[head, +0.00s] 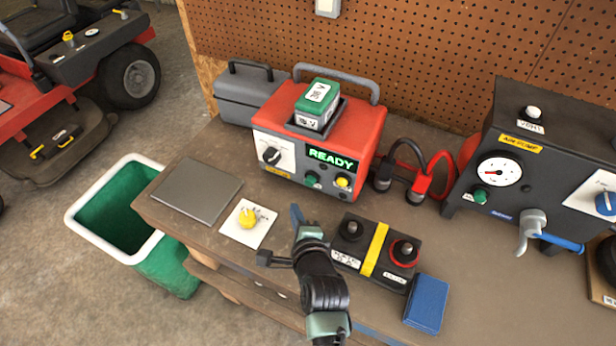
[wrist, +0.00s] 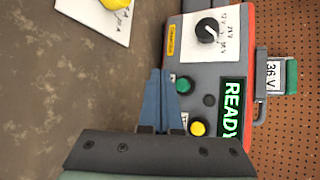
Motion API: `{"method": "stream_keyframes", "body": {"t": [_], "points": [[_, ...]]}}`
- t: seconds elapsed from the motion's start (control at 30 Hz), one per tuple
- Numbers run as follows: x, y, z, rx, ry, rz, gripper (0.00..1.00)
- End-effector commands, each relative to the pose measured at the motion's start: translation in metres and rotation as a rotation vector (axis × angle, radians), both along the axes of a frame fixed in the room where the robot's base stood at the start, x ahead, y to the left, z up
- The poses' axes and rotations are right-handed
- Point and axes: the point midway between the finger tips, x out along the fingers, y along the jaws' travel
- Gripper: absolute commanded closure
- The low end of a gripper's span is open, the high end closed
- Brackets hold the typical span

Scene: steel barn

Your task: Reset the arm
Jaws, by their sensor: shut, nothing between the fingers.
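My gripper (head: 297,216) is shut and empty, over the front part of the workbench between a white card and a black battery. Its blue fingertips (wrist: 161,90) lie together in the wrist view, pointing along the front of the charger. The charger (head: 278,129) is a red box with a grey front, a lit READY sign, a dial, and green and yellow buttons. A green 36 V battery pack (head: 318,96) sits in its top. In the wrist view the charger (wrist: 207,80) is turned on its side. My arm runs down to the bottom edge of the head view.
The workbench (head: 185,229) also holds a grey plate (head: 198,189), a card with a yellow knob (head: 247,220), the black battery (head: 375,249), a blue block (head: 426,303), clamps (head: 416,186) and an air pump (head: 510,150). A green bin (head: 170,264) stands left. A pegboard (head: 430,50) is behind.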

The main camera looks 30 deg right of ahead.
Motion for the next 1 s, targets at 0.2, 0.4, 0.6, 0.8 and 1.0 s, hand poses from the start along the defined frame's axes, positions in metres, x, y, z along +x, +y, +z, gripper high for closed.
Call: {"method": "stream_keyframes", "body": {"t": [0.2,0.4,0.6,0.8,1.0], "points": [[-0.01,0.013,0.001,0.0,0.001,0.0,1.0],[-0.011,0.014,-0.001,0.0,0.0,0.0,1.0],[-0.011,0.014,0.0,0.0,0.0,0.0,1.0],[-0.006,0.014,0.008,-0.02,-0.01,0.01,1.0],[0.033,0.022,0.095,-0.268,-0.113,0.118,1.0]]}}
